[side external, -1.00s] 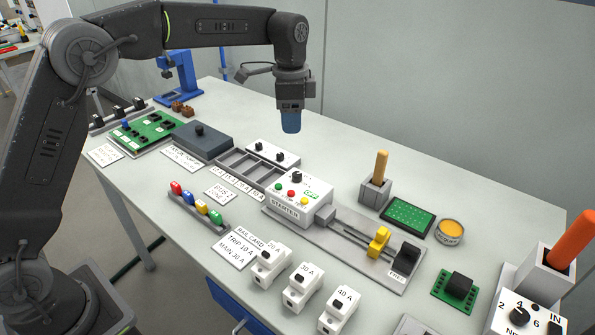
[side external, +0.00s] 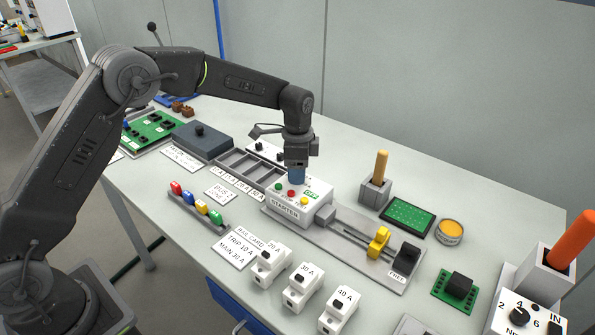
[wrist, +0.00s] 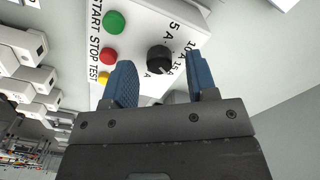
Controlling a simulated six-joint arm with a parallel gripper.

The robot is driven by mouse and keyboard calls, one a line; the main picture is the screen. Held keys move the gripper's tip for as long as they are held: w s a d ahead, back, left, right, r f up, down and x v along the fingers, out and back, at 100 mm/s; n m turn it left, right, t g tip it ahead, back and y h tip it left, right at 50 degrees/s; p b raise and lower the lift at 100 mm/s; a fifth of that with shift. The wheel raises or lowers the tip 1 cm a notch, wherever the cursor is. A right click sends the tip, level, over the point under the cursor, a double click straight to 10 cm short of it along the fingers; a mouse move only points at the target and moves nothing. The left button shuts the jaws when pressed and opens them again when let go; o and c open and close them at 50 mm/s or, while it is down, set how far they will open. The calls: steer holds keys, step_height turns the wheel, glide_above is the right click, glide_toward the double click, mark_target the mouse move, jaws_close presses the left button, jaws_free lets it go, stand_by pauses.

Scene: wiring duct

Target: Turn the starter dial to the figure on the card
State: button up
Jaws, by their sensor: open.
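The starter (side external: 299,205) is a white box with green, red and yellow buttons, standing on the grey rail plate. Its black dial (wrist: 159,59) shows in the wrist view, with figures such as 5 A, 10 A and 15 A printed around it. My gripper (wrist: 163,80) is open, its blue fingers on either side of the dial and apart from it in that view. In the side view my gripper (side external: 297,180) is low over the starter and hides the dial. The card (side external: 238,248) lies in front of the starter and reads TRIP 10 A, MAIN 30 A.
White breakers (side external: 303,288) stand in front of the rail. A yellow clamp (side external: 378,242) and a black end stop (side external: 406,256) sit on the rail to the right. A grey tray (side external: 243,172) lies behind left of the starter. A rack of coloured pieces (side external: 197,206) lies left.

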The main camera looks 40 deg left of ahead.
steer(key=shift+f, duration=0.5)
steer(key=c, duration=0.9)
